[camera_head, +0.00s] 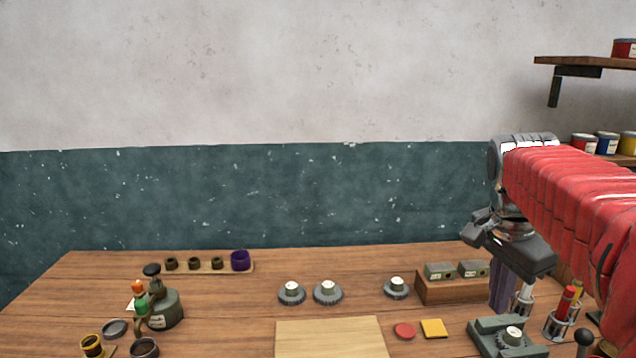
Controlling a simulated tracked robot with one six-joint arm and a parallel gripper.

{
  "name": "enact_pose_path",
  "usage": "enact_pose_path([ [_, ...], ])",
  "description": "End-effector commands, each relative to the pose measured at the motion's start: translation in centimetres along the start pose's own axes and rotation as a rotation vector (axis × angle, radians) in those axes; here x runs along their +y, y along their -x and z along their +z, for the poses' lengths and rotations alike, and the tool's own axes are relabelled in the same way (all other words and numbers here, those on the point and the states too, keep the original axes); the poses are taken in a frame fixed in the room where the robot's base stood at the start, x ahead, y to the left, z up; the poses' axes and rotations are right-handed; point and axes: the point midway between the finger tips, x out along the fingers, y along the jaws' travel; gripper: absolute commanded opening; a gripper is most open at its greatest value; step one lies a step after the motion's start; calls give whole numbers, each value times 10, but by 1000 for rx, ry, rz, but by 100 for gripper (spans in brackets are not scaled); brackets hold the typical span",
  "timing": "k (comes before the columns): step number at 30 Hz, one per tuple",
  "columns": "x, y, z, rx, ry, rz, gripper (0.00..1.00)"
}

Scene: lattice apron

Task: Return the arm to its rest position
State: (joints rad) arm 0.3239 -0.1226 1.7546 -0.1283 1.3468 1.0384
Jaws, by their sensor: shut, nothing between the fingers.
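My arm, in a red padded sleeve, reaches in from the right edge of the head view. My gripper (512,250) is at its end, dark grey, above the right rear part of the wooden workbench (230,315). It is shut with nothing held.
Below my gripper are metal cups with tools (560,325) and a grey-green device (505,338). Grey gears (328,293) and a pale board (330,338) lie mid-bench. A shelf (590,62) juts out at upper right. Open air fills the left and centre.

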Motion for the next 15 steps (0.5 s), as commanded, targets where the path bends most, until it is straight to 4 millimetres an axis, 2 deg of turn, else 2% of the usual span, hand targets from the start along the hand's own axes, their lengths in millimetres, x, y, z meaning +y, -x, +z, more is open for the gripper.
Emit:
enact_pose_path([
  [3, 7, 1, 29, 6, 156, -50, 0],
  [15, 39, -14, 117, 61, 677, -210, 0],
])
